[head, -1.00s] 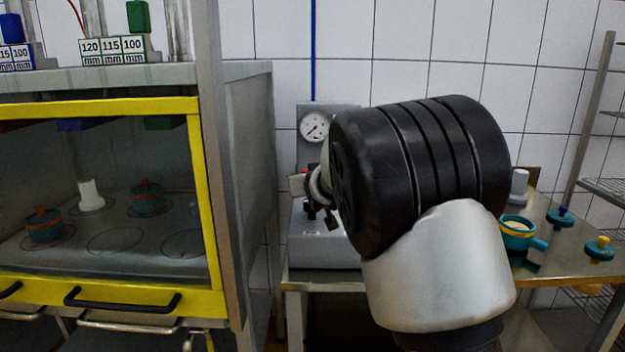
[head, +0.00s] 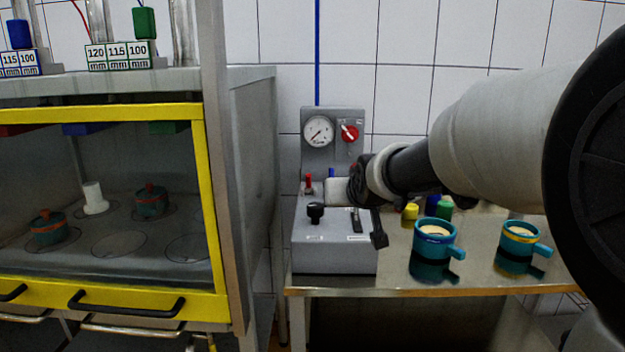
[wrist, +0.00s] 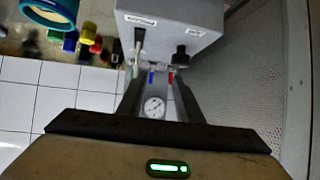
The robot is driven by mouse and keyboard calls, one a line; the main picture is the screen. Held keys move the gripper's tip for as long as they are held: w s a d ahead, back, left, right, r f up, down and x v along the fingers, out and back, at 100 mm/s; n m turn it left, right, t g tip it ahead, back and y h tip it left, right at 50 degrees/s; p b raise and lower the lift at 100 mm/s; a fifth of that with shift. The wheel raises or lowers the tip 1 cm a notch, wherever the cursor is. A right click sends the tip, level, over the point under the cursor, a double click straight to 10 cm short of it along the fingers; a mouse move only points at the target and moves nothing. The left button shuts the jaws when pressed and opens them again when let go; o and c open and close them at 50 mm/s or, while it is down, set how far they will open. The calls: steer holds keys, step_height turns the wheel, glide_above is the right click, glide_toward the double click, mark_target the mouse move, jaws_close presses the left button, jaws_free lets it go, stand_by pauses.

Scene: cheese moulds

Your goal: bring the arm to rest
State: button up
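My arm reaches in from the right edge of the head view, and its large pale and black links cover the right side. I see nothing held.
The grey machine (head: 332,250) with a gauge (head: 318,131) stands close to my gripper. Two teal moulds (head: 434,240) (head: 519,238) stand on the table (head: 400,278). Small yellow (head: 410,212) and green pieces (head: 445,208) stand behind. A yellow-framed cabinet (head: 120,300) is at left.

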steer(key=s+d+f+g, duration=0.2)
steer(key=s, duration=0.9)
steer(key=s+d+f+m+g+h, duration=0.1)
steer(key=s+d+f+g, duration=0.1)
steer(key=s, duration=0.9)
steer(key=s+d+f+g, duration=0.2)
steer(key=s, duration=1)
step_height(320, 180, up, 24)
steer(key=p, duration=2.4)
steer(key=shift+w+d, duration=0.15)
steer(key=shift+w, duration=0.1)
